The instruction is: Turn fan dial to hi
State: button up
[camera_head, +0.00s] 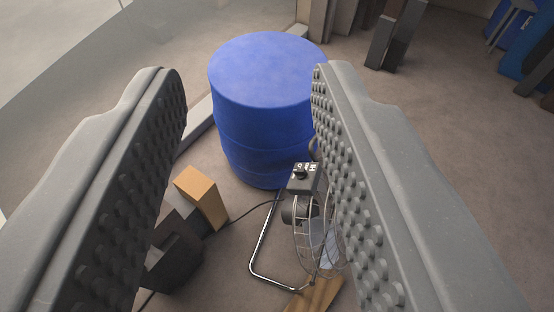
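The fan (317,238) stands below and ahead, with a wire cage and a bent metal tube stand. My right finger hides part of its cage. Its dark control box (304,178) faces up, with pale markings. The fan dial (299,174) is a small dark knob on that box; its setting is too small to read. My gripper (250,85) is open and empty, its two grey studded fingers wide apart. The fan lies beyond the fingers, near the right finger in the picture, and nothing is seen touching the dial.
A blue drum (262,110) stands just behind the fan. A wooden block (202,197) and a dark object (176,252) sit at left, partly behind my left finger. A black cable (245,213) crosses the floor. A wooden board (316,296) lies under the fan.

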aim_at(300, 173)
jog(key=u, duration=0.1)
jog(key=i, duration=0.95)
jog(key=z, duration=0.5)
